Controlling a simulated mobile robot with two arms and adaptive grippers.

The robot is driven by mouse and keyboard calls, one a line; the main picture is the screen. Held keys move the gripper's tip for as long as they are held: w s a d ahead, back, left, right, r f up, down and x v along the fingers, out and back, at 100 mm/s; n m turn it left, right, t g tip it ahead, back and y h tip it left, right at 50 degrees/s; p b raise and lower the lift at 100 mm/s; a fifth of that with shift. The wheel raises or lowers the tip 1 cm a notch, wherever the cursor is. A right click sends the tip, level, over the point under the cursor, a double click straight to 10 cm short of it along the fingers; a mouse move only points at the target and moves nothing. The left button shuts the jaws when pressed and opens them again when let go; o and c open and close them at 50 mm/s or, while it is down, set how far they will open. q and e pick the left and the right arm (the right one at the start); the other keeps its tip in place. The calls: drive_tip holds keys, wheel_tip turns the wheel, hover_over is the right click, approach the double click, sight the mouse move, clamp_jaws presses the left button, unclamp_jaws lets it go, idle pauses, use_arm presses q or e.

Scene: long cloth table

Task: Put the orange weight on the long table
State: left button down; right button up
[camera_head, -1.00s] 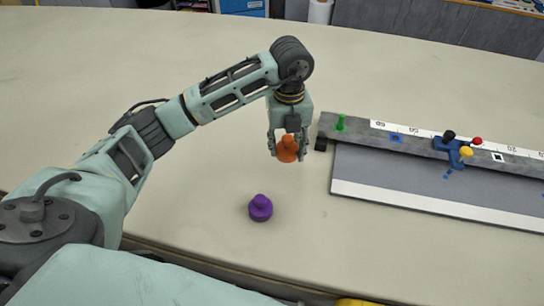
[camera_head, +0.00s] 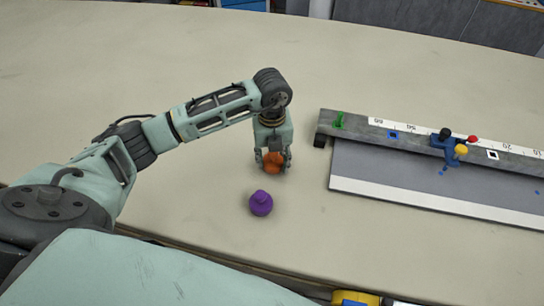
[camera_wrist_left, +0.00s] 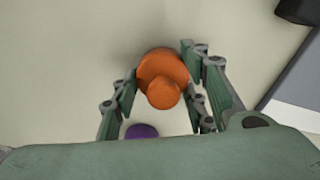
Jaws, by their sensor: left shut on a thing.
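The orange weight (camera_head: 273,162) is between the fingers of my left gripper (camera_head: 273,164), which is shut on it. It also shows in the left wrist view (camera_wrist_left: 162,75), with a finger on each side. The weight is at or just above the surface of the long table (camera_head: 180,60); I cannot tell whether it touches. My right gripper is not in view.
A purple weight (camera_head: 261,203) stands on the table just in front of the orange one. To the right lies a grey board with a ruler rail (camera_head: 410,140), carrying a green peg (camera_head: 339,120) and a blue slider (camera_head: 447,145). The table behind the gripper is clear.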

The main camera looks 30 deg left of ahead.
use_arm(q)
drive_tip(key=c, duration=1.5)
unclamp_jaws()
drive_tip(key=shift+f, duration=0.15)
drive_tip(key=o, duration=0.5)
drive_tip(key=shift+r, duration=0.7)
wheel_tip(320, 180, up, 10)
drive_tip(key=b, duration=0.3)
drive_tip(key=shift+f, duration=0.2)
drive_tip(key=shift+r, duration=0.7)
